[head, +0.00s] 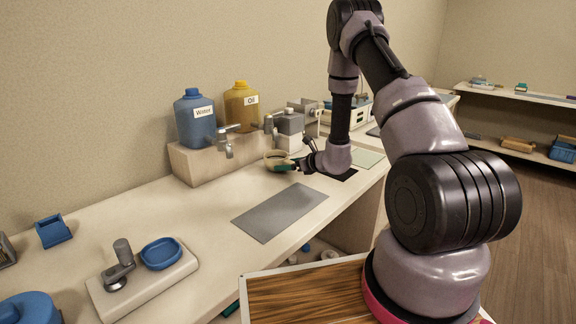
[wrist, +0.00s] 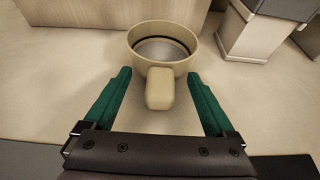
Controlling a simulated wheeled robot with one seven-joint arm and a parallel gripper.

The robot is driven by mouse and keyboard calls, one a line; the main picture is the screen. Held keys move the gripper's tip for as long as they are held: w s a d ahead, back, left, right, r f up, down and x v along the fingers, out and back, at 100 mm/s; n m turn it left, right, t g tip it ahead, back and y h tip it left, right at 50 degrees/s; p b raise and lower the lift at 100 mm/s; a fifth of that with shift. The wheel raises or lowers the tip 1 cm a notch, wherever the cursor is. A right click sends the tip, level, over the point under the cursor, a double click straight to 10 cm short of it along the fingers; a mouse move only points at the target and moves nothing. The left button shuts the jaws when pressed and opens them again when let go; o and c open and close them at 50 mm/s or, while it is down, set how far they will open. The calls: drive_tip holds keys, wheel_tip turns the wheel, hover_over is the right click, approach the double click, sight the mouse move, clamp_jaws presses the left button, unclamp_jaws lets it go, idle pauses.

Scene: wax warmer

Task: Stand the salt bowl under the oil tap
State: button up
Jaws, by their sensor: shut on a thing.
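A cream bowl (wrist: 185,66) with a stubby handle (wrist: 160,90) and a dark line inside its rim is in front of my gripper (wrist: 159,76). I take it for the salt bowl; its inside looks greyish. In the head view, the bowl (head: 274,155) is at the tip of my gripper (head: 286,166), just below and slightly right of the oil tap (head: 268,123). The yellow Oil jug (head: 241,107) stands above on a ledge. I cannot tell whether the bowl touches the counter.
The blue Water jug (head: 194,122) and its tap (head: 226,140) are left of the oil. The beige ledge (head: 204,163) backs the bowl. Grey containers (head: 290,122) stand close right. A grey mat (head: 280,211) lies on clear counter in front.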

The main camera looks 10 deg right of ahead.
drive_tip(key=shift+f, duration=0.4)
drive_tip(key=o, duration=1.4)
drive_tip(key=shift+s+d, duration=0.1)
drive_tip(key=shift+v, duration=3.9)
drive_tip(key=shift+r, duration=0.1)
drive_tip(key=v, duration=1)
drive_tip(key=shift+s+d+r, duration=0.15)
drive_tip(key=shift+s+d, duration=0.05)
drive_tip(key=shift+s, duration=0.05)
